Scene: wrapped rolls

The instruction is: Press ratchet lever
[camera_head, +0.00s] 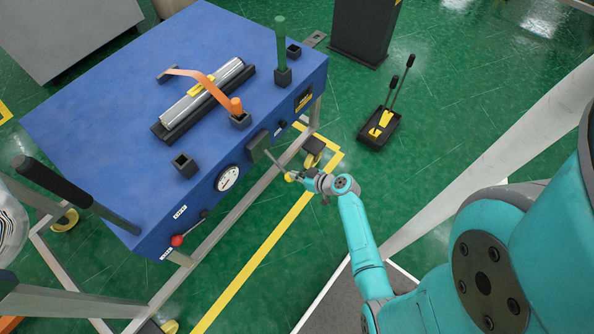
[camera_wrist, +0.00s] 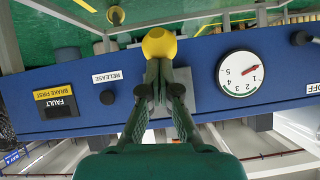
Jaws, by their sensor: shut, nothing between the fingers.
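A lever with a yellow ball knob (camera_head: 289,177) sticks out from the front of the blue bench, from a dark block (camera_head: 258,143). The yellow knob also shows in the wrist view (camera_wrist: 159,43), just beyond my fingertips. My gripper (camera_head: 298,177) is at the knob end of this lever, in front of the bench. In the wrist view its fingers (camera_wrist: 158,72) are closed together, with nothing held, and overlap the knob's edge. I cannot tell whether they touch it. The fingers hide much of the lever's shaft.
The blue bench (camera_head: 90,110) carries a silver roll (camera_head: 205,92), an orange handle (camera_head: 215,88) and a green post (camera_head: 281,45). A gauge (camera_head: 228,178) and a red-knobbed lever (camera_head: 178,240) are on its front. A black pedal unit (camera_head: 378,130) stands on the floor to the right.

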